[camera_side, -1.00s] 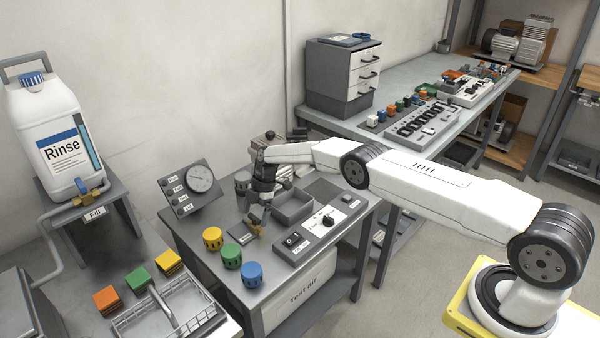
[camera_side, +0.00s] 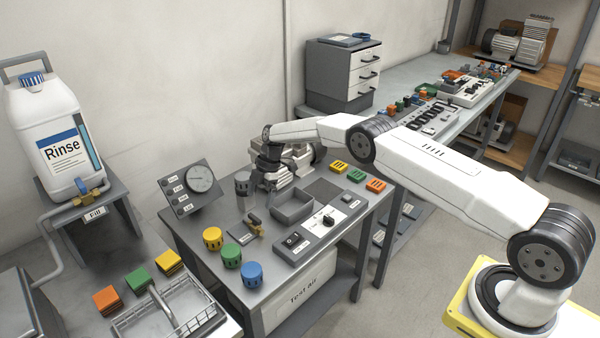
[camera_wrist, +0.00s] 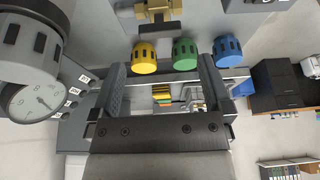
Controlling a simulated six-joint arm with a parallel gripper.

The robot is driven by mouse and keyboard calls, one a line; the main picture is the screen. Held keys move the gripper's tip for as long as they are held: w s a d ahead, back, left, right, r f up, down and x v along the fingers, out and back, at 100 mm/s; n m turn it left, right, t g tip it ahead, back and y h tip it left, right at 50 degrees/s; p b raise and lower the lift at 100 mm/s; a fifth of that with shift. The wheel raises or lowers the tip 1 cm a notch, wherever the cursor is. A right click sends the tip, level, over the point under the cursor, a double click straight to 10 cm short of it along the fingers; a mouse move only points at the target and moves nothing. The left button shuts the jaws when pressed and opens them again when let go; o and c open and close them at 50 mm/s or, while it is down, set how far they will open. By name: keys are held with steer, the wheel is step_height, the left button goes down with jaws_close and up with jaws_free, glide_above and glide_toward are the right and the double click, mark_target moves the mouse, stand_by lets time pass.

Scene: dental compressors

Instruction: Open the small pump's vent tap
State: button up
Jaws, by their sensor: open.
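A small brass tap (camera_side: 256,229) with a grey lever (camera_side: 251,216) stands on the grey bench in the side view. Its brass body also shows at the top of the wrist view (camera_wrist: 158,11). A light metal pump (camera_side: 297,160) sits on the bench behind it, partly hidden by my gripper. My gripper (camera_side: 266,184) is open and empty, above the bench just behind the tap and in front of the pump. It is apart from the tap. The lever's exact setting is hard to tell.
Yellow (camera_side: 212,239), green (camera_side: 231,256) and blue (camera_side: 252,274) knurled caps stand near the bench's front left. A gauge panel (camera_side: 188,187) is at left. An empty grey tray (camera_side: 293,210) and a switch panel (camera_side: 318,229) lie right of the tap.

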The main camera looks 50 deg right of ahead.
steer(key=shift+v, duration=0.95)
steer(key=shift+r, duration=0.1)
steer(key=s+a+r+m+t+h, duration=0.1)
steer(key=s+r+m+h, duration=0.2)
steer(key=s+r+m, duration=0.9)
steer(key=s+r+m+t+h, duration=0.1)
steer(key=s+m, duration=0.5)
steer(key=s, duration=1.7)
steer(key=shift+a+t+h, duration=0.3)
steer(key=shift+a, duration=0.05)
